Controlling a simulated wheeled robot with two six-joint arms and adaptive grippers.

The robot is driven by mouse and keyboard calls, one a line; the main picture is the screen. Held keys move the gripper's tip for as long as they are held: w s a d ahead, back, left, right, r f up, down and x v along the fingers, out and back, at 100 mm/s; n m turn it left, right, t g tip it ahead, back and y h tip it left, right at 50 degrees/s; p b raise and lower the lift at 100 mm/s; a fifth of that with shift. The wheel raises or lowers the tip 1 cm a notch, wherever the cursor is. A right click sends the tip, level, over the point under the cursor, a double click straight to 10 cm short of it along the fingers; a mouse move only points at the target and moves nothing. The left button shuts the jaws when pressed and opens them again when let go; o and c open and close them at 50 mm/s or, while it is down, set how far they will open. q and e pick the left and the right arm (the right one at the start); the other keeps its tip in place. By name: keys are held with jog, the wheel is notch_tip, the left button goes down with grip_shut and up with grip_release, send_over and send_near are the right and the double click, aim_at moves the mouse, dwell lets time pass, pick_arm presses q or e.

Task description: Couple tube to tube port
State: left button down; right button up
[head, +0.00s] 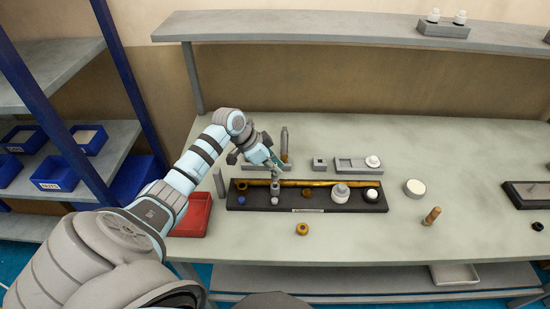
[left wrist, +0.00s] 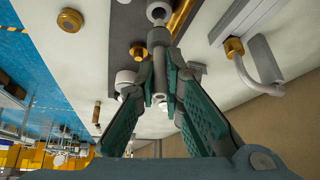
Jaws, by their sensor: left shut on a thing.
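My left gripper (head: 274,172) reaches down over the left part of a black tray (head: 325,207). In the left wrist view its two teal fingers (left wrist: 161,72) are shut on a grey tube (left wrist: 159,45), whose open hollow end faces the camera. The tube's far end is close to a grey ring-like piece (left wrist: 158,10); I cannot tell whether they touch. A curved grey pipe with a brass collar (left wrist: 233,47) stands on a grey base at the right of that view. In the head view an upright grey pipe (head: 284,142) stands behind the gripper. I cannot tell which piece is the tube port.
The tray holds a brass rod (head: 315,183), a white bottle-like part (head: 340,193), a white cap (head: 371,195) and small rings. A brass ring (head: 302,229) lies in front. A red bin (head: 194,214) stands left. A wooden peg (head: 431,216) and white disc (head: 415,188) stand right.

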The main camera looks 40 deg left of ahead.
aim_at(274, 175)
pick_arm(q)
jog(key=shift+p, duration=0.4)
jog(key=shift+f+b, duration=0.95)
jog(key=shift+f, duration=0.7)
jog(key=shift+r, duration=0.1)
notch_tip(274, 175, up, 3)
jog(key=p, duration=0.3)
jog(key=shift+f+b, duration=0.9)
jog(key=shift+f, duration=0.75)
dwell(0.9)
